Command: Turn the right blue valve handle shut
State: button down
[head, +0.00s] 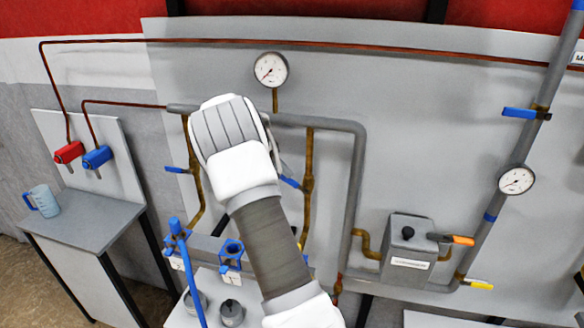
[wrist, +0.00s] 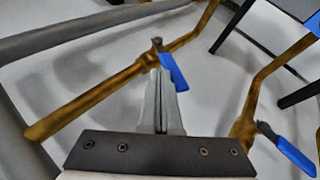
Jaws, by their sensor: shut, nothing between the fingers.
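The right blue valve handle (head: 290,182) is on the right brass pipe (head: 308,165), partly behind my arm in the head view. In the wrist view this handle (wrist: 174,73) lies roughly crosswise to its pipe. My gripper's fingers (wrist: 160,77) are shut and empty, with their tips just beside the handle. I cannot tell whether they touch it. The left blue handle (head: 176,169) sits on the left brass pipe and also shows in the wrist view (wrist: 290,150).
A grey pipe (head: 352,190) runs down right of the valves. A gauge (head: 270,70) stands above. A grey box (head: 408,250) and another blue handle (head: 519,113) are further right.

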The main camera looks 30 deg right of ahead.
jog(key=shift+w+a+f+g+h, duration=0.45)
jog(key=shift+w+f+g+h, duration=0.1)
jog(key=shift+f+g+h, duration=0.3)
jog(key=shift+s+d+b, duration=0.1)
jog(key=shift+b, duration=0.2)
jog(key=shift+s+d+f+b, duration=0.25)
jog(key=shift+s+d+b, duration=0.15)
jog(key=shift+s+b, duration=0.1)
jog(key=shift+r, duration=0.1)
